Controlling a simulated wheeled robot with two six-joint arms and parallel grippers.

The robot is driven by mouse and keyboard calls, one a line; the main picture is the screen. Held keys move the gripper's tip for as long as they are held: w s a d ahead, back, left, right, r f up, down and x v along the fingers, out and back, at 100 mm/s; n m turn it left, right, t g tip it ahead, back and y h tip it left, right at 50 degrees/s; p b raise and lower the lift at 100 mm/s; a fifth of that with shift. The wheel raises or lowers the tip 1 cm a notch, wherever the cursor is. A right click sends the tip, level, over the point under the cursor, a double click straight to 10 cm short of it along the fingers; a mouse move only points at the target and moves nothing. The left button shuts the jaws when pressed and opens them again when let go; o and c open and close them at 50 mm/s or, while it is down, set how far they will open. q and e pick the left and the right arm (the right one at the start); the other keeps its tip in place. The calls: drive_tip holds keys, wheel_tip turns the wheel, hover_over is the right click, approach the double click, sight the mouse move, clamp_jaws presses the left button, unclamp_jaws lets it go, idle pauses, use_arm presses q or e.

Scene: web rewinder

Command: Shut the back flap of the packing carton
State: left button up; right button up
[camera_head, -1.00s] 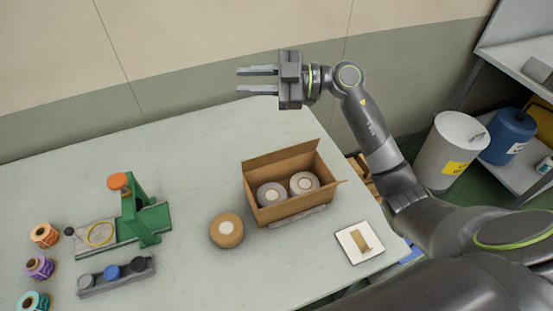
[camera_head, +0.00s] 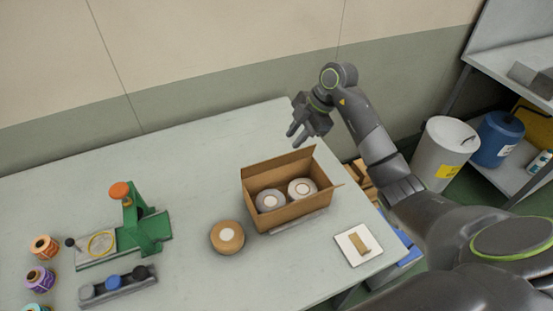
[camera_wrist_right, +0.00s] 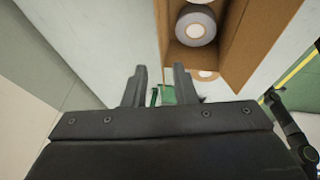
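The packing carton (camera_head: 290,212) stands open on the table with two grey tape rolls (camera_head: 270,200) inside. Its back flap (camera_head: 278,164) stands up along the far edge, and a side flap sticks out at the right. My right gripper (camera_head: 294,136) is just behind and above the back flap, fingers pointing down and to the left, apart from the carton. In the right wrist view its two fingers (camera_wrist_right: 158,84) are spread with nothing between them. That view also shows the carton (camera_wrist_right: 258,35) beyond the fingertips. My left gripper is not in view.
A brown tape roll (camera_head: 227,237) lies left of the carton. A white card (camera_head: 359,244) lies to its right. A green device (camera_head: 145,228), a grey holder (camera_head: 118,286) and several coloured rolls (camera_head: 40,277) are at the left. The back left of the table is clear.

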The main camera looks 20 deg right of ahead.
sight(281, 156)
drive_tip(key=p+x, duration=0.1)
drive_tip(key=x, duration=1.1)
drive_tip(key=shift+d+p, duration=0.1)
drive_tip(key=shift+p, duration=0.3)
clamp_jaws()
